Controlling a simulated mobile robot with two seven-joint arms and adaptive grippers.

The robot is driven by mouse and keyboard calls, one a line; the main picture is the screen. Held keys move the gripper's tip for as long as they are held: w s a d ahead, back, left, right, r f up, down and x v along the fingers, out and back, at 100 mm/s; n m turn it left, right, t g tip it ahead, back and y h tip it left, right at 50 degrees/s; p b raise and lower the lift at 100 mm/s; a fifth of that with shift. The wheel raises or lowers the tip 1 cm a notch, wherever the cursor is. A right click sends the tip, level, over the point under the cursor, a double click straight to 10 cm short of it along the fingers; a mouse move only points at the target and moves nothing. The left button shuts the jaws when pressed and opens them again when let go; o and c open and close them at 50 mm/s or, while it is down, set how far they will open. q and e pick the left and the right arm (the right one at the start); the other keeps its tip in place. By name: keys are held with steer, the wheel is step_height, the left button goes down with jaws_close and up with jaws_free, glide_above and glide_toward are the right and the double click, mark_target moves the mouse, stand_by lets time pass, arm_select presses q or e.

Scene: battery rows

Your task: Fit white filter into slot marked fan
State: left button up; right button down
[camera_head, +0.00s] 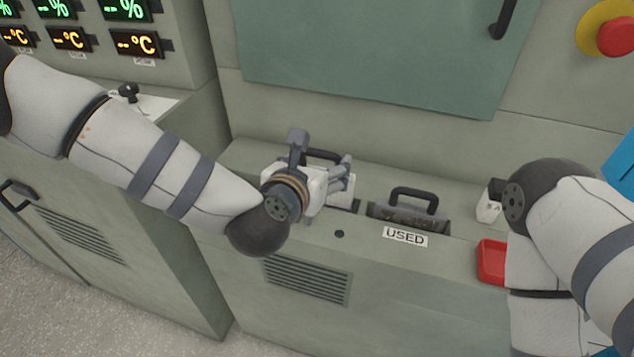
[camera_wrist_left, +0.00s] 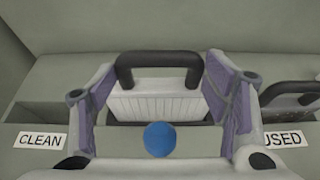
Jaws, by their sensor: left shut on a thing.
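The white filter (camera_wrist_left: 158,103) has ribbed sides and a black handle (camera_wrist_left: 160,60). It sits between the two fingers of my left gripper (camera_wrist_left: 165,92), which is shut on it. In the head view my left gripper (camera_head: 342,176) largely covers the filter. Dark edges of a middle opening show around the filter's foot; I cannot tell how deep it sits. No label reading fan is visible. My right gripper (camera_head: 490,203) is mostly hidden by its own arm at the right; its jaws cannot be made out.
The slot marked USED (camera_head: 405,237) holds a dirty filter with a black handle (camera_head: 414,195). The slot by the CLEAN label (camera_wrist_left: 40,140) looks empty. A blue ball (camera_wrist_left: 160,139) shows in front of the filter. A red tray (camera_head: 492,262) lies right; a green panel (camera_head: 375,60) rises behind.

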mark_target(343, 199)
arm_select(q)
steer(key=shift+f+b, duration=0.3)
steer(key=shift+f, duration=1.85)
steer(key=o, duration=1.6)
arm_select(e)
steer(key=shift+s+f, duration=0.4)
